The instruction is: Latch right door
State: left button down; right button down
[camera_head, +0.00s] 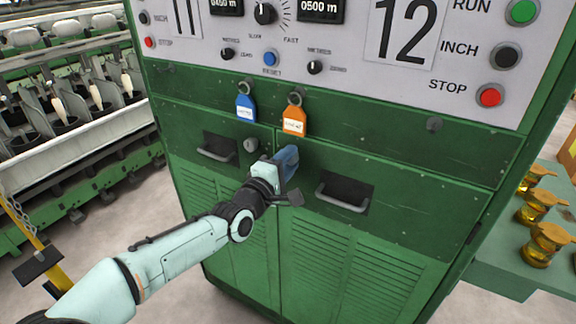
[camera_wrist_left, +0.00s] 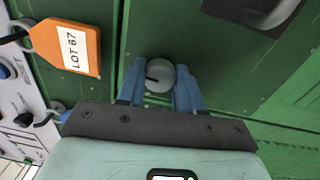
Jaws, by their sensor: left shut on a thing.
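The green cabinet's right door (camera_head: 350,255) has louvres and looks closed. Its bar handle (camera_head: 341,198) sits in a dark recess. My left gripper (camera_head: 288,160) is at the upper left of this door, by the seam between the doors. In the left wrist view, my left gripper's blue fingers (camera_wrist_left: 160,92) are shut on a round grey latch knob (camera_wrist_left: 158,75) with a dark slot mark. In the head view the gripper hides this knob. A similar knob (camera_head: 250,145) shows on the left door (camera_head: 195,165), which also looks closed. My right gripper is not in view.
A blue tag (camera_head: 245,107) and an orange tag (camera_head: 294,120) hang just above the doors; the orange tag (camera_wrist_left: 68,45) is close to my gripper. The control panel (camera_head: 340,55) is above. Yellow spools (camera_head: 541,242) stand on a green surface at right.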

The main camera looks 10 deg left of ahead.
pick_arm(q)
jog(key=shift+n+b, duration=0.3)
jog(key=shift+n, duration=0.3)
jog(key=c, duration=0.7)
grip_release()
jog(key=shift+c, duration=0.2)
jog(key=v, duration=1.3)
jog(key=shift+s, duration=0.25)
